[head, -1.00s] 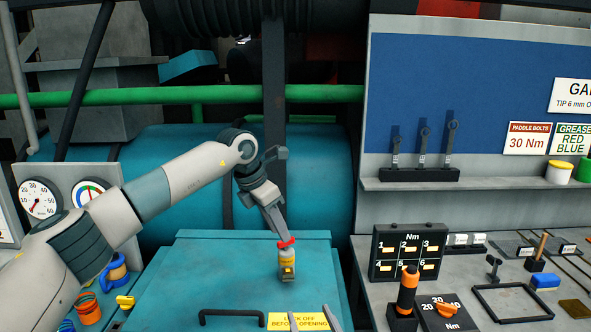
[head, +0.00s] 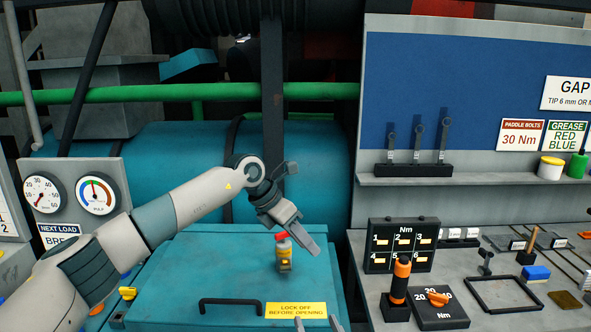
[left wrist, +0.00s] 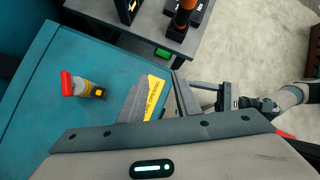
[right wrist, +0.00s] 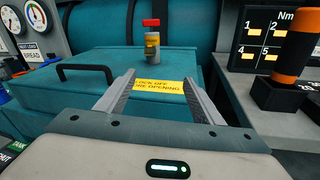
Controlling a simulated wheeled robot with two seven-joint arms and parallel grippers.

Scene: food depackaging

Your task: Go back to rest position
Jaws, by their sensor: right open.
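A small bottle-like item with a red top and yellow body (head: 284,252) stands on the teal lid (head: 200,262). It also shows in the left wrist view (left wrist: 83,88) and the right wrist view (right wrist: 152,38). My left gripper (head: 311,245) is beside it, to its right, apart from it and empty. The left wrist view shows its fingers (left wrist: 158,98) spread open. My right gripper (head: 317,325) shows only its fingertips at the bottom edge of the head view. In the right wrist view its fingers (right wrist: 157,90) are open and empty in front of the lid.
The lid carries a black handle (head: 231,309) and a yellow lock-off label (head: 296,309). A grey bench at right holds a numbered Nm box (head: 403,246), an orange-handled tool (head: 400,281) and a black frame (head: 504,294). A green pipe (head: 120,97) crosses behind.

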